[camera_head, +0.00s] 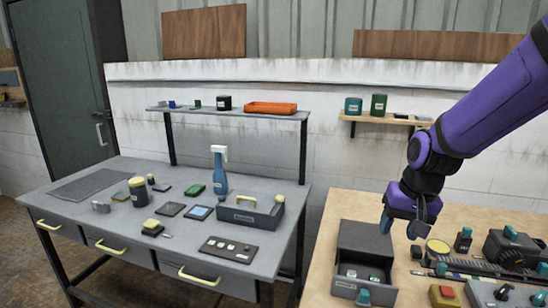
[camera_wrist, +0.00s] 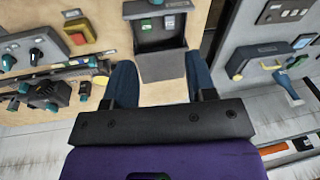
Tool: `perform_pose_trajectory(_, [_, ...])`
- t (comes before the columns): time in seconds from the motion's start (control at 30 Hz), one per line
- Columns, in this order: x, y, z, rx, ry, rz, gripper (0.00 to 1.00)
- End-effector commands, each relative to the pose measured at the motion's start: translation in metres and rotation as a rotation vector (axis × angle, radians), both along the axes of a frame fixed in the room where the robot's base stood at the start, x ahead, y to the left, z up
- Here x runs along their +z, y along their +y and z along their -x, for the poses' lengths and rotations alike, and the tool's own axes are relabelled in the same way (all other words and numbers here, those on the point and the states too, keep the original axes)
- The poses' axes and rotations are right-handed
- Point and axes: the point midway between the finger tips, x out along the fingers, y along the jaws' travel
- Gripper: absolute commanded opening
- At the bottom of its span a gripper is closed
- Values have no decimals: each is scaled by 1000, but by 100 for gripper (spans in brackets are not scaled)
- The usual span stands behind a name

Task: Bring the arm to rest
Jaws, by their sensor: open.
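My purple arm (camera_head: 490,100) reaches in from the upper right in the head view. My gripper (camera_head: 402,226) points down above the wooden workbench, beside a dark grey box with an open drawer (camera_head: 362,290). In the wrist view, the two blue fingers of my gripper (camera_wrist: 160,85) are apart with nothing between them. The box and its drawer (camera_wrist: 160,30) lie just beyond the fingertips. Small pieces with green and white tops sit in the drawer.
The wooden workbench (camera_head: 327,262) also holds a yellow button box (camera_head: 446,296), a dark rail with parts (camera_head: 480,268) and teal-topped devices. A small wall shelf (camera_head: 385,119) is behind my gripper.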

Motion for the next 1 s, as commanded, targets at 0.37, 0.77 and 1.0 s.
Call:
perform_pose_trajectory(0.37, [86,-20,73,86,-149,19,51])
perform_pose_trajectory(0.77, [134,-37,159,149,-288,119,51])
perform_pose_trajectory(1.0, [141,-40,183,159,-320,160,51])
